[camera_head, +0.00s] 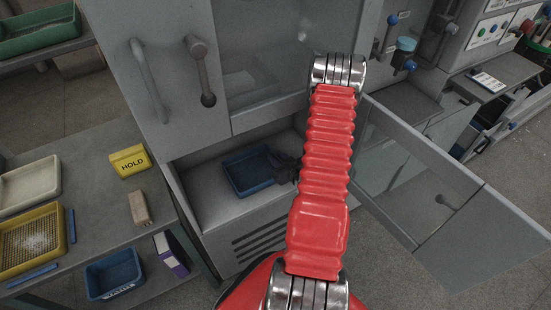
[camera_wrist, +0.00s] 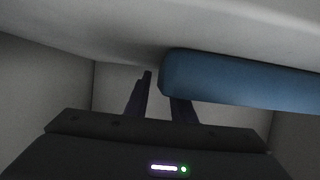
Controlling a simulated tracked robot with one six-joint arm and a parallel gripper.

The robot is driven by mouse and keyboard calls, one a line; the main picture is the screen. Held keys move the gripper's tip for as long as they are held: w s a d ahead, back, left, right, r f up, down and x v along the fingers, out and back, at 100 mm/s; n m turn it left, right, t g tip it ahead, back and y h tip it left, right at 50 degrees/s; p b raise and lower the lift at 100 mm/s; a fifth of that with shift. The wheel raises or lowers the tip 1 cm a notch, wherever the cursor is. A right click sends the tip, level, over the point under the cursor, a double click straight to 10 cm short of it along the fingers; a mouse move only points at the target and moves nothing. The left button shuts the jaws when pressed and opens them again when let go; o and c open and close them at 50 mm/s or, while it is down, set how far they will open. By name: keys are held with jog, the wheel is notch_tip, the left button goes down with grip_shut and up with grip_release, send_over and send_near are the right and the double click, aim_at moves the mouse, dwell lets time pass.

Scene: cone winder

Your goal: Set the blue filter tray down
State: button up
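The blue filter tray (camera_head: 237,182) lies in the low grey compartment (camera_head: 208,208) of the machine, seemingly flat on its floor. My gripper (camera_head: 284,168) is inside the compartment at the tray's right edge, partly hidden behind my red arm. In the wrist view the tray (camera_wrist: 240,82) fills the right side, close against a pale surface. The two dark fingers of my gripper (camera_wrist: 160,95) stand apart with a gap between them. The left finger is clear of the tray, and the tray's end covers the tip of the right finger. I cannot tell whether that finger touches it.
A glazed door (camera_head: 425,190) stands open on the right of the compartment. A bench on the left holds a yellow HOLD sign (camera_head: 130,160), a wooden block (camera_head: 139,208) and a yellow tray (camera_head: 62,232). Another blue bin (camera_head: 113,274) sits lower. The upper cabinet overhangs the opening.

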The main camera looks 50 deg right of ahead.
jog(key=shift+s+r, duration=0.1)
jog(key=v, duration=1.1)
jog(key=shift+s+a+r, duration=0.1)
jog(key=shift+s+r, duration=0.05)
jog(key=shift+s, duration=0.25)
dwell(0.5)
